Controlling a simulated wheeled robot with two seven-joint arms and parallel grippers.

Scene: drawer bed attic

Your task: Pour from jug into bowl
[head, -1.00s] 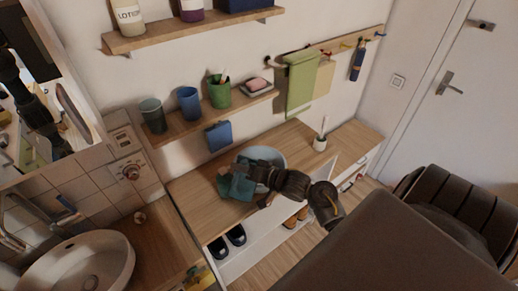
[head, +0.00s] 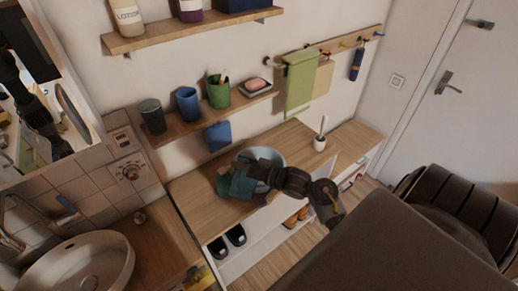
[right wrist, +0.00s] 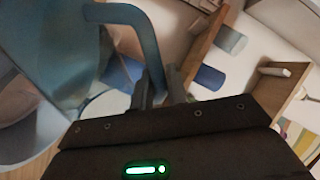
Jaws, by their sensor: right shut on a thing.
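A teal jug (head: 241,187) is in my right gripper (head: 248,174), low over the wooden bench top. In the right wrist view the jug (right wrist: 50,60) fills the left side, looks tilted, and its curved handle (right wrist: 127,15) runs down to the fingers (right wrist: 163,88), which are shut on it. A pale blue-grey bowl (head: 270,154) stands on the bench just behind the jug and gripper, which hide part of it. The jug overlaps the bowl's near left side; I cannot tell whether they touch or whether anything flows. My left gripper is not in view.
The bench top (head: 200,186) is clear at left. A white brush holder (head: 320,143) stands right of the bowl. A shelf (head: 215,117) with several cups is above, and a green towel (head: 300,84) hangs nearby. A round sink (head: 85,265) is at lower left.

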